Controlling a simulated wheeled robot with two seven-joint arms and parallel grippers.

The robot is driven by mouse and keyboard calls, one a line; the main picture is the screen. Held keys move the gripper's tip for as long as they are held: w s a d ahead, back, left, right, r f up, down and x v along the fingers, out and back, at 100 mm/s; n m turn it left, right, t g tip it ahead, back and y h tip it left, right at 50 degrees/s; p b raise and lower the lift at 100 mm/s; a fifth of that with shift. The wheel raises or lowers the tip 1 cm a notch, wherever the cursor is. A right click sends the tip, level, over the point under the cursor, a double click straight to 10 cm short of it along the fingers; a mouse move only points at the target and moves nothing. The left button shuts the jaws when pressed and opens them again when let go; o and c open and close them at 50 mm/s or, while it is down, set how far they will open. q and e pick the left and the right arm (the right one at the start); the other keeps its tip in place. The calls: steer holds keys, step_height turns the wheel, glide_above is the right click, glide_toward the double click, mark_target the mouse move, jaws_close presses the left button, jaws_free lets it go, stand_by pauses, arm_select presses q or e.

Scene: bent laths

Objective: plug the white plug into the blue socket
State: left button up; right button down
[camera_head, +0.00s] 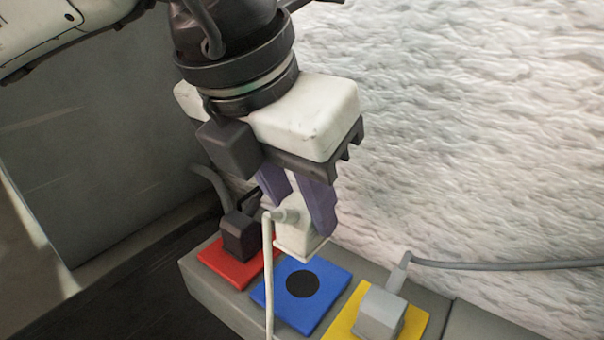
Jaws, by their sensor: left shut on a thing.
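The white plug (297,238) is between the fingers of my left gripper (300,212), which is shut on it. The plug is near the back edge of the blue socket (322,307), over or just behind it. Whether its bottom touches anything, I cannot tell. The blue socket is a square plate with a dark round middle, and this middle is uncovered. A white cord hangs from the plug and crosses the left part of the blue plate. My right gripper is not in view.
A black plug (239,237) sits on the red socket (222,266) to the left. A grey plug (379,312) sits on the yellow socket (414,322) to the right, its grey cord (500,266) running right. The sockets are on a grey block (205,296) beside a rough white wall (470,130).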

mark_target(302, 247)
arm_select(q)
steer(key=shift+s, duration=0.35)
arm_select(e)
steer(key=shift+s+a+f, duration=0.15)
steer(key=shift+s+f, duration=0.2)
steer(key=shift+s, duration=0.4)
arm_select(q)
steer(key=shift+f, duration=0.1)
steer(key=shift+f+b, duration=0.55)
steer(key=shift+f, duration=0.25)
step_height(302, 247, down, 2)
steer(key=shift+w+f+b, duration=0.1)
steer(key=shift+f+b, duration=0.1)
steer(key=shift+b, duration=0.45)
steer(key=shift+f+b, duration=0.35)
steer(key=shift+f, duration=0.4)
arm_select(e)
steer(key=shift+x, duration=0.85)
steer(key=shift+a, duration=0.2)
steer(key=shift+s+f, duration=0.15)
